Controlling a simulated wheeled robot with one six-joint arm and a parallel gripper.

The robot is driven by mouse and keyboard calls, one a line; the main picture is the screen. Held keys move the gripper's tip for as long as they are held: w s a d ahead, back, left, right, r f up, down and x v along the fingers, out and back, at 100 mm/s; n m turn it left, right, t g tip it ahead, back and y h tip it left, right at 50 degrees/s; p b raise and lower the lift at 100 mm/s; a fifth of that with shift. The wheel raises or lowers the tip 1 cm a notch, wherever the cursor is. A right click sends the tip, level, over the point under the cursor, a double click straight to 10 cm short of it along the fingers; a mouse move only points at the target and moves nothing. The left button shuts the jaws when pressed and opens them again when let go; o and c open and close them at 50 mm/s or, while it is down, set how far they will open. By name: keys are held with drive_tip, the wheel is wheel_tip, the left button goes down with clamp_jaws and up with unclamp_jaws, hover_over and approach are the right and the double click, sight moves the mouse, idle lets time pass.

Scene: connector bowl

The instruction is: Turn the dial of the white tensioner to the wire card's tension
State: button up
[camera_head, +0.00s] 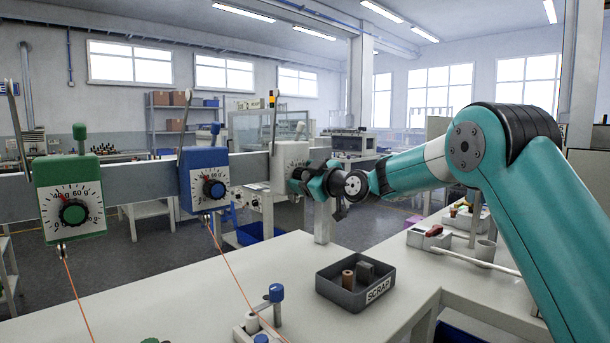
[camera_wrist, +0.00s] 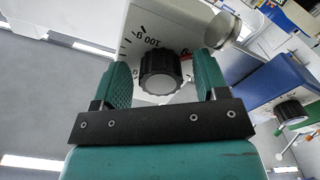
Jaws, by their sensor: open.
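The white tensioner (camera_head: 291,155) hangs on the grey rail, right of the blue one. My gripper (camera_head: 306,174) is in front of it and hides its dial in the head view. In the wrist view the white tensioner (camera_wrist: 157,22) shows its printed scale, seen turned over, with "100 g" readable. Its black ribbed dial (camera_wrist: 160,72) sits between the two green fingers of my gripper (camera_wrist: 164,80). The fingers are open, with a gap on each side of the dial. A bit of red shows beside the dial. I cannot identify a wire card.
A blue tensioner (camera_head: 205,180) and a green tensioner (camera_head: 71,197) hang to the left, each with an orange wire running down. A blue-topped post (camera_head: 276,295) stands in front.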

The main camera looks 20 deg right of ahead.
drive_tip(key=c, duration=0.9)
drive_tip(key=shift+f+m, duration=0.1)
drive_tip(key=shift+m, duration=0.2)
drive_tip(key=m+b, duration=0.1)
drive_tip(key=m, duration=0.8)
drive_tip(key=shift+m, duration=0.4)
drive_tip(key=m+p, duration=0.1)
drive_tip(key=m, duration=0.4)
drive_tip(key=shift+s+a+p, duration=0.1)
drive_tip(key=shift+p, duration=0.25)
drive_tip(key=m+p, duration=0.2)
drive_tip(key=m, duration=0.4)
drive_tip(key=shift+p, duration=0.3)
